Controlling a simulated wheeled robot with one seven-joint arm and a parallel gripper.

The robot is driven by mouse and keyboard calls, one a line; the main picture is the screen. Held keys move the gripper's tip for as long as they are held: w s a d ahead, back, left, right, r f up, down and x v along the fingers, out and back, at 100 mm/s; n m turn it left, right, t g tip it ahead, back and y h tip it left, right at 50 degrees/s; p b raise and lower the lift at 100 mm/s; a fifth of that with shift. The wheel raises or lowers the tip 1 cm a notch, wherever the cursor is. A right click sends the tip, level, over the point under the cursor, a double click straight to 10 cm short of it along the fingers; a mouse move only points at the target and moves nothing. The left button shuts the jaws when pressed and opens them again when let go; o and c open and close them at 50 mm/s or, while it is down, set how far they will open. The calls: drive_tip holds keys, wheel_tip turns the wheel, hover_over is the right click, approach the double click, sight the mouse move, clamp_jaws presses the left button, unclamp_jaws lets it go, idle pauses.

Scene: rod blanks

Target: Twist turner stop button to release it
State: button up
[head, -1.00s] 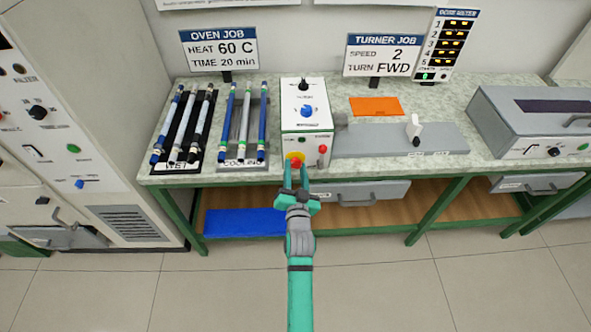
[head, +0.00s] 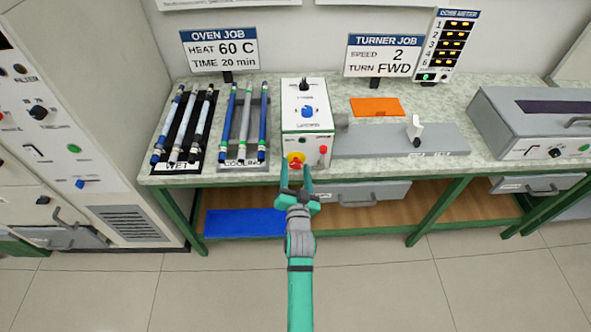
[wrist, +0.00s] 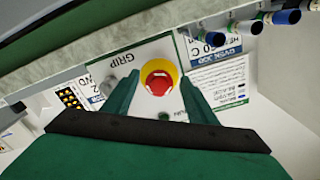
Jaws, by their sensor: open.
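The turner (head: 307,118) is a white box with a green edge on the bench, with a blue knob and a black knob on its top. Its stop button (head: 295,160) is red on a yellow collar, low on the front face. In the wrist view the red stop button (wrist: 160,83) shows between and beyond my fingers. My gripper (head: 295,170) is open and empty, just in front of and slightly below the button. In the wrist view my gripper's teal fingers (wrist: 158,97) stand either side of the button, with no clear contact.
A drawer (head: 360,193) lies below right. Floor in front is clear.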

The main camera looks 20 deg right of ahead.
drive_tip(key=v, duration=1)
drive_tip(key=shift+s, duration=0.35)
drive_tip(key=shift+a, duration=0.1)
drive_tip(key=s+a+f+n+y, duration=0.1)
drive_tip(key=s+a+f+n, duration=0.1)
drive_tip(key=s+a, duration=0.45)
drive_tip(key=s+a+f+n+y, duration=0.1)
drive_tip(key=s+a+f, duration=0.2)
drive_tip(key=s, duration=0.7)
drive_tip(key=s+a+r+n+g+y, duration=0.1)
drive_tip(key=s+a+r+n, duration=0.1)
drive_tip(key=s, duration=0.6)
drive_tip(key=s+a+r+n+g+y, duration=0.1)
drive_tip(key=s+a+r+n+y, duration=0.1)
drive_tip(key=s, duration=0.7)
drive_tip(key=shift+s+a+r+n, duration=0.3)
drive_tip(key=shift+a+r+n, duration=0.5)
drive_tip(key=shift+a, duration=0.55)
